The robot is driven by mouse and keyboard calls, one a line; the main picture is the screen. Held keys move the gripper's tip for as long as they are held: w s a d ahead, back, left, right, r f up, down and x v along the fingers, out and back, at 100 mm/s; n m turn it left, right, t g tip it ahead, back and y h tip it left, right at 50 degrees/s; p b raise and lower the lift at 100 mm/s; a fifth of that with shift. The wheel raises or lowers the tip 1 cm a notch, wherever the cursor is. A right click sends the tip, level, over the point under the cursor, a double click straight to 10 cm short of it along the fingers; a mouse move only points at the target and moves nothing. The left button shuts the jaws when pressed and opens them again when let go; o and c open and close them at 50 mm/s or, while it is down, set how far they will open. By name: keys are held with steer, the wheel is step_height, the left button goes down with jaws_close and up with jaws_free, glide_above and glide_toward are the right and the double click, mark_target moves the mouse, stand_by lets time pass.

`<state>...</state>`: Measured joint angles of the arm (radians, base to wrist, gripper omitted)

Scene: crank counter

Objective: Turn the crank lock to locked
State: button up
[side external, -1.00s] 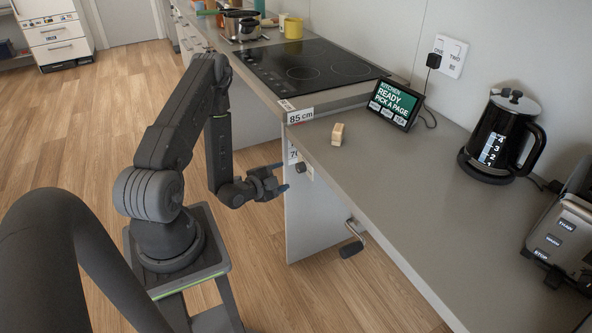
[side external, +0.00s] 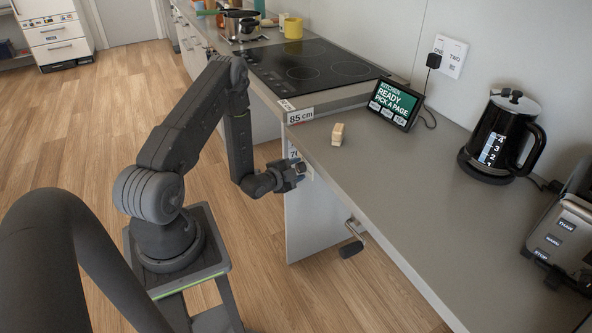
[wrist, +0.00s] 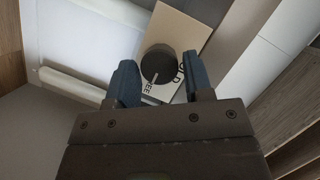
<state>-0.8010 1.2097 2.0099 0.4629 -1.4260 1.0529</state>
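The crank lock is a round black knob (wrist: 160,65) on a tan label plate (wrist: 186,40) in the wrist view. A white pointer line on it points down toward lettering ending in "EE". Part of another word, ending "LD", shows on the right; the rest is covered. My gripper (wrist: 158,85) is open, with one blue finger on each side of the knob; I cannot tell whether they touch it. In the side view my gripper (side external: 299,168) is at the counter's end and hides the knob. The crank (side external: 351,243) hangs below the counter edge.
The grey counter (side external: 400,210) holds a small beige block (side external: 338,134), a tablet screen (side external: 394,104), a kettle (side external: 500,138) and a toaster (side external: 566,235). The hob (side external: 310,66) lies behind.

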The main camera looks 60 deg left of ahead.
steer(key=c, duration=0.6)
steer(key=n, duration=0.1)
steer(key=n+h, duration=0.1)
steer(key=n, duration=0.1)
steer(key=shift+a+r+g+h, duration=0.1)
steer(key=shift+a+g+h, duration=0.05)
steer(key=shift+g+h, duration=0.2)
steer(key=n+h, duration=0.2)
steer(key=n, duration=0.1)
steer(key=shift+a+g, duration=0.15)
steer(key=shift+g, duration=0.1)
steer(key=n+h, duration=0.2)
steer(key=n, duration=0.1)
steer(key=shift+a, duration=0.15)
steer(key=n+h, duration=0.2)
steer(key=n, duration=0.1)
steer(key=shift+a+h, duration=0.1)
steer(key=shift+h, duration=0.15)
steer(key=shift+n, duration=0.3)
